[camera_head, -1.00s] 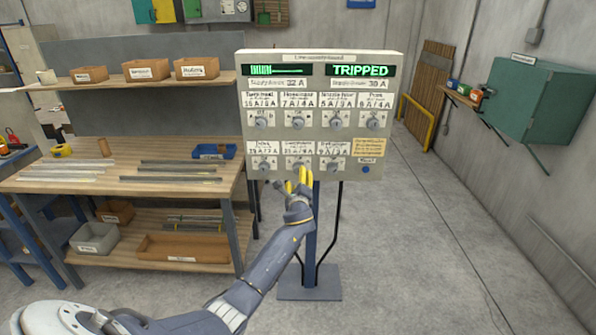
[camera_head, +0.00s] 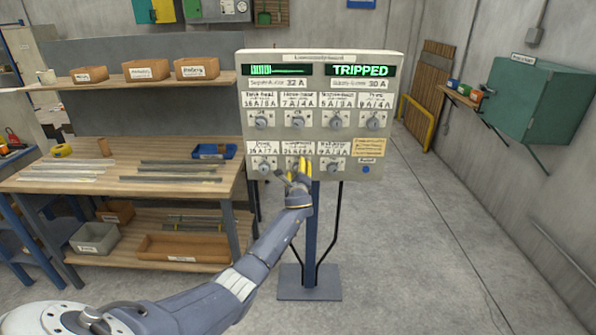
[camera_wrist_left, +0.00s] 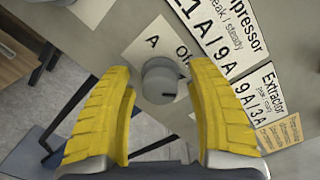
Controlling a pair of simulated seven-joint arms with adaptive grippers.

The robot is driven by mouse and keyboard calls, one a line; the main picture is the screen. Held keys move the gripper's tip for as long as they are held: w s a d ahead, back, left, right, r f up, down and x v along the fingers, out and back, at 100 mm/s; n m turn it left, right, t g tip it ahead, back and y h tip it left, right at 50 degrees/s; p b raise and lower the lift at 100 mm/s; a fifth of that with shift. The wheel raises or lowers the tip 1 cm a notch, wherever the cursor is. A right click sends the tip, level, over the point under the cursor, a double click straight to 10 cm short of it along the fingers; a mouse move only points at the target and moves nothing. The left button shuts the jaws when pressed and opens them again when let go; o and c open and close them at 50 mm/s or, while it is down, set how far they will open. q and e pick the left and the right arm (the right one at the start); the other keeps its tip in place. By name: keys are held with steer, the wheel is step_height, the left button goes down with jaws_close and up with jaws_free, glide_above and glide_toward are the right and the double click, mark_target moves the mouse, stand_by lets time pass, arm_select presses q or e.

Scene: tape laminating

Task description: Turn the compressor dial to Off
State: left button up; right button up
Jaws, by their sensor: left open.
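The control panel (camera_head: 320,118) stands upright on a post, with two rows of dials. Its right display reads TRIPPED (camera_head: 360,71). The compressor dial (camera_wrist_left: 160,80) is a grey round knob below the label ending in "mpressor" (camera_wrist_left: 225,25) in the left wrist view. The letter A and part of another marking show beside it. My left gripper (camera_wrist_left: 165,110) is open, its yellow fingers on either side of the dial, with gaps visible. In the head view my left gripper (camera_head: 299,170) covers the lower row's second dial. My right gripper is not in view.
Neighbouring dials sit close by, with the bottom left dial (camera_head: 264,163) and the extractor label (camera_wrist_left: 262,92) next to the compressor one. A workbench (camera_head: 120,180) with metal strips and bins stands left of the panel. The floor to the right is clear.

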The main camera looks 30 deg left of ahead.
arm_select(q)
jaws_close()
stand_by(0.3)
steer(key=n, duration=0.8)
steer(key=shift+a, duration=0.1)
stand_by(0.4)
steer(key=shift+n, duration=0.4)
